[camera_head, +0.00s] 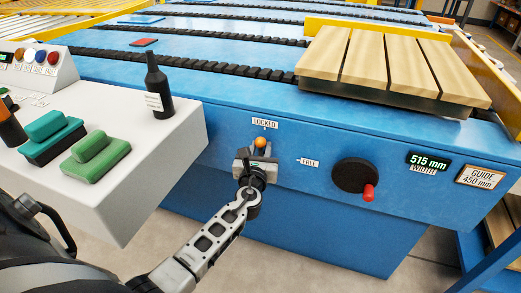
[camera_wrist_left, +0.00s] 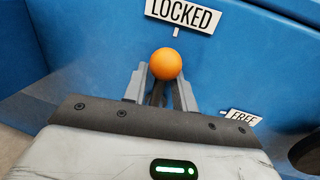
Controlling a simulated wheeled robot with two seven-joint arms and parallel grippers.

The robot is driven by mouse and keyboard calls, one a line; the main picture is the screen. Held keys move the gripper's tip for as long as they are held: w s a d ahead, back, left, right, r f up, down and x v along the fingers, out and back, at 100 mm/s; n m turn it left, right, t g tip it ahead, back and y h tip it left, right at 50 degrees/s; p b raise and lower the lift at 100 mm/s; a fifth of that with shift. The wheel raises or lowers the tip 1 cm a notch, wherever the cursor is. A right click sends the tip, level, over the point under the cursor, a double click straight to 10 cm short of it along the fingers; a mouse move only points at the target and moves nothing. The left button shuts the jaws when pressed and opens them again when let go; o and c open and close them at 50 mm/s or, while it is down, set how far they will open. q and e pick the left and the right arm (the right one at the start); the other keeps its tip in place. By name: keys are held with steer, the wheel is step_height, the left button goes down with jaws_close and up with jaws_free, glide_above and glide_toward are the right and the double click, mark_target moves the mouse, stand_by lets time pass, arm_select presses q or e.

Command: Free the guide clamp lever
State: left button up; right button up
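The guide clamp lever's orange knob (camera_head: 260,142) points up at the LOCKED label (camera_head: 265,123) on the blue machine front. A FREE label (camera_head: 310,163) sits to its right. My left gripper (camera_head: 257,158) is at the lever, just below the knob. In the left wrist view the orange knob (camera_wrist_left: 166,64) shows between the tips of my left gripper (camera_wrist_left: 162,82), with a finger on each side. The fingers look apart; whether they touch the lever is hidden. The lever's shaft is mostly hidden by the gripper. My right gripper is not in view.
A black hand wheel with a red handle (camera_head: 369,191) is right of the lever. Displays read 515 mm width (camera_head: 428,162) and guide 450 mm (camera_head: 480,177).

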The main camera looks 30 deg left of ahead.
arm_select(q)
jaws_close()
